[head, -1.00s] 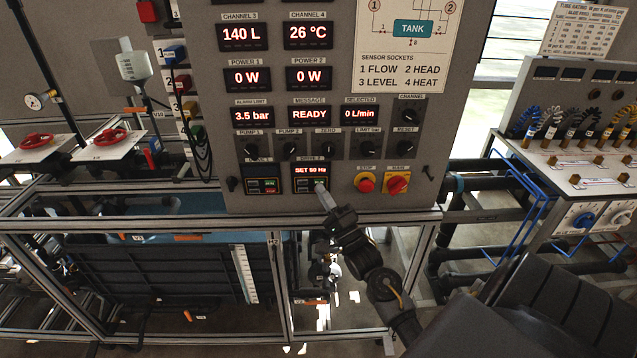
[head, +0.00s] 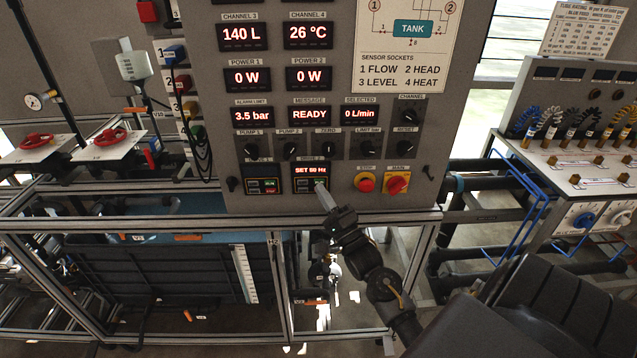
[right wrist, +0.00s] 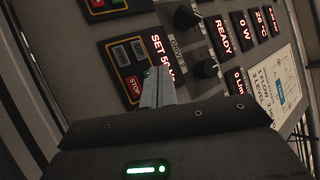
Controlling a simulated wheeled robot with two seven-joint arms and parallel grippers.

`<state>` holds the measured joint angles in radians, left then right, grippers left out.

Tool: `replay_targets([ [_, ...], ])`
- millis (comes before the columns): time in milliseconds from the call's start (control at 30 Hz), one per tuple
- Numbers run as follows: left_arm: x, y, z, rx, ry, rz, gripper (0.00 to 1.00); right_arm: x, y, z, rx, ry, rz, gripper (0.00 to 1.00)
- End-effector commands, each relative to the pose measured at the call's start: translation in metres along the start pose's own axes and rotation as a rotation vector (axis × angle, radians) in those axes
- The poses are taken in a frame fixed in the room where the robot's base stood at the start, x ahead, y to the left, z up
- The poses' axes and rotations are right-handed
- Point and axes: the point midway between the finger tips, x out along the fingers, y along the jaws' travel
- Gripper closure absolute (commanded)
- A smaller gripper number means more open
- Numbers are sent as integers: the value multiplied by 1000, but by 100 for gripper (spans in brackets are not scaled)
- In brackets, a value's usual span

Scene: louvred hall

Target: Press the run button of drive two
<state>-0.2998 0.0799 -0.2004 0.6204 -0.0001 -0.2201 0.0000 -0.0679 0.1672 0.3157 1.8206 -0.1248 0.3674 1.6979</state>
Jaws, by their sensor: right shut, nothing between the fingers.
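The drive two panel (head: 309,171) is a small black unit low on the grey cabinet, with a lit red "SET ... Hz" display. In the right wrist view its face (right wrist: 111,54) shows two grey keys, a red STOP key (right wrist: 134,89) and a bit of green beside my fingertips. The run button is mostly hidden there by the fingers. My right gripper (head: 321,189) is shut and empty, its tips at the panel's lower right corner. The fingertips (right wrist: 157,71) overlap the panel's edge; I cannot tell whether they touch it. My left gripper is not in view.
The drive one panel (head: 262,180) is just left. Black knobs (head: 329,150) stick out above. A metal frame rail (head: 250,220) runs below the cabinet.

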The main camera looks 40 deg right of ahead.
Motion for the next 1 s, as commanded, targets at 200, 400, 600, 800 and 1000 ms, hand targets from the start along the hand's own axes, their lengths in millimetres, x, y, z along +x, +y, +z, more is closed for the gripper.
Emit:
replay_targets([
  [200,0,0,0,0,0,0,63,0,0,0,0,0,0,100],
  [400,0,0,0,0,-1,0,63,1,0,-1,0,0,0,100],
  [600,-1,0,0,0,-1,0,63,5,3,-4,0,0,0,100],
  [800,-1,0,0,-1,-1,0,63,5,4,-4,0,0,0,100],
  [1000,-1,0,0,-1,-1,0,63,5,4,-5,0,0,0,100],
])
